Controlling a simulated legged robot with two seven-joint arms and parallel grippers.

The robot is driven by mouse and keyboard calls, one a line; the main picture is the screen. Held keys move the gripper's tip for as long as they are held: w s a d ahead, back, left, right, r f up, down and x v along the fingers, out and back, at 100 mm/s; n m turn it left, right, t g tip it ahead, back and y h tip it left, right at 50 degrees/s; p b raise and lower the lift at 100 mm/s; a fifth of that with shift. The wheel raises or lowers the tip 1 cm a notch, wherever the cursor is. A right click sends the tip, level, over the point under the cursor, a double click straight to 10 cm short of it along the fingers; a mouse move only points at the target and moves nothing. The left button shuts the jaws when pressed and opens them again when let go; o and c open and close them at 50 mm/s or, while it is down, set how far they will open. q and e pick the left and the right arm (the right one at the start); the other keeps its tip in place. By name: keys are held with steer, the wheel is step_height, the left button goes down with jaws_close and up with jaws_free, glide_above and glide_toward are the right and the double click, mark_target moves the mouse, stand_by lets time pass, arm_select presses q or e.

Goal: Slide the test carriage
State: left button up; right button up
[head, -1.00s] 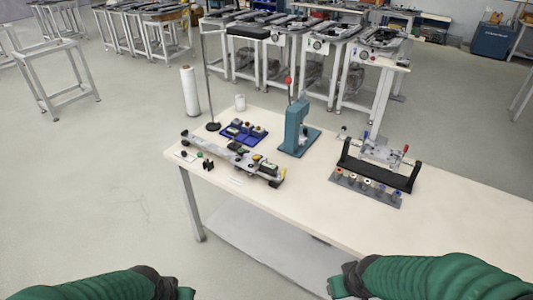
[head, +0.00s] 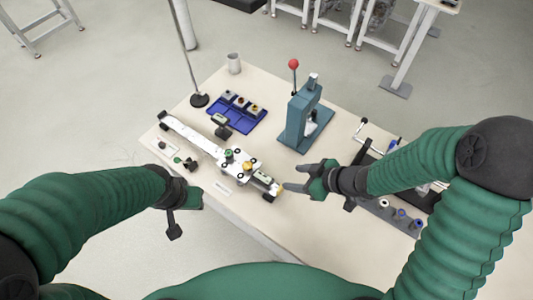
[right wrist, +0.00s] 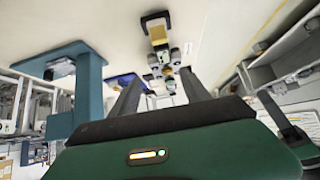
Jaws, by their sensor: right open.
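A pale rail track (head: 190,135) lies diagonally on the table. What looks like the test carriage (head: 238,160), a light block with green and yellow knobs, sits on its near right half. My right gripper (head: 291,178) is open just right of the track's near end, its fingers pointing left towards it. In the right wrist view the carriage (right wrist: 162,62) shows ahead, between the open fingers (right wrist: 160,92); I see no contact. My left gripper (head: 184,212) hangs by the table's front left edge, away from the track; its jaws are unclear.
A blue tray of small parts (head: 237,112) lies behind the track. A teal press (head: 303,115) with a red-knobbed lever stands behind my right gripper. A stand with a round black base (head: 199,100) and a grey cup (head: 234,63) are at the back left.

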mark_target(264, 177)
steer(key=a+f+b, duration=0.1)
steer(key=a+f, duration=0.1)
steer(key=w+a+f+b, duration=0.1)
steer(key=a+f, duration=0.1)
steer(key=shift+a+f, duration=0.2)
steer(key=shift+a, duration=0.15)
steer(key=x, duration=0.3)
steer(key=b+x, duration=0.1)
steer(key=x, duration=0.2)
steer(key=w+x, duration=0.1)
steer(key=x, duration=0.2)
steer(key=shift+d+f+b, duration=0.2)
steer(key=shift+d+b, duration=0.05)
steer(key=shift+b, duration=0.1)
steer(key=shift+w+a+f, duration=0.15)
steer(key=shift+a+f, duration=0.1)
steer(key=shift+a, duration=0.05)
arm_select(q)
steer(key=f, duration=0.1)
steer(key=s+f, duration=0.1)
steer(key=f, duration=0.1)
steer(key=shift+s+a+f, duration=0.15)
steer(key=shift+a+f, duration=0.15)
steer(key=shift+a, duration=0.1)
arm_select(e)
steer(key=shift+a, duration=0.1)
jaws_close()
steer(key=shift+w, duration=0.1)
